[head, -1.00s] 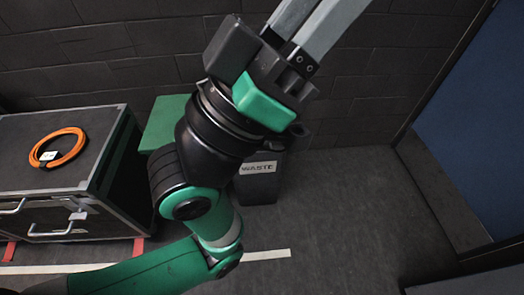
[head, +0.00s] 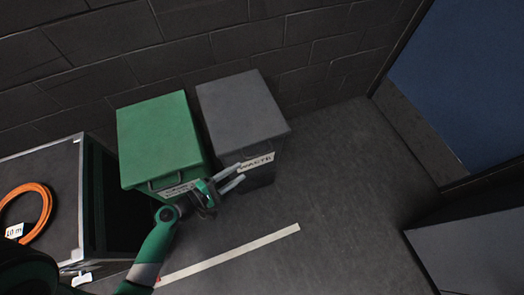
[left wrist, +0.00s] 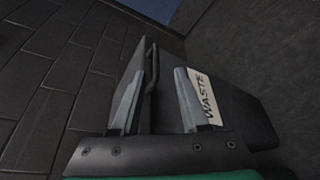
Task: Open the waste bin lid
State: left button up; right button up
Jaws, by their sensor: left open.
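The waste bin is dark grey with a white WASTE label (head: 256,162) on its front, and its flat grey lid (head: 241,105) is down. My left gripper (head: 241,174) is at the bin's front left, its two pale fingers open and pointing at the label area. In the left wrist view the fingers (left wrist: 155,88) are apart. A thin dark bar handle (left wrist: 151,62) on the bin shows in the gap, closer to the left finger; I cannot tell whether they touch. The WASTE label (left wrist: 206,97) is just right of the right finger. My right gripper is out of view.
A green-lidded bin (head: 160,135) stands close on the left of the waste bin. A black case (head: 60,165) with an orange cable coil (head: 40,215) is farther left. A brick wall is behind. The floor (head: 340,190) to the right is clear.

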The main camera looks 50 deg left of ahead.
aim_at(260, 154)
pick_arm(q)
jog(key=x, duration=0.3)
jog(key=b+x, duration=0.1)
jog(key=x, duration=0.3)
jog(key=a+b+x, duration=0.1)
jog(key=x, duration=0.3)
jog(key=shift+r, duration=0.1)
jog(key=shift+w+d, duration=0.1)
jog(key=shift+w, duration=0.25)
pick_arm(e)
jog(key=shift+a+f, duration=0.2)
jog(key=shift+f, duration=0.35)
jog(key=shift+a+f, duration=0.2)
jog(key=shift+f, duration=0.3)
pick_arm(q)
grip_shut()
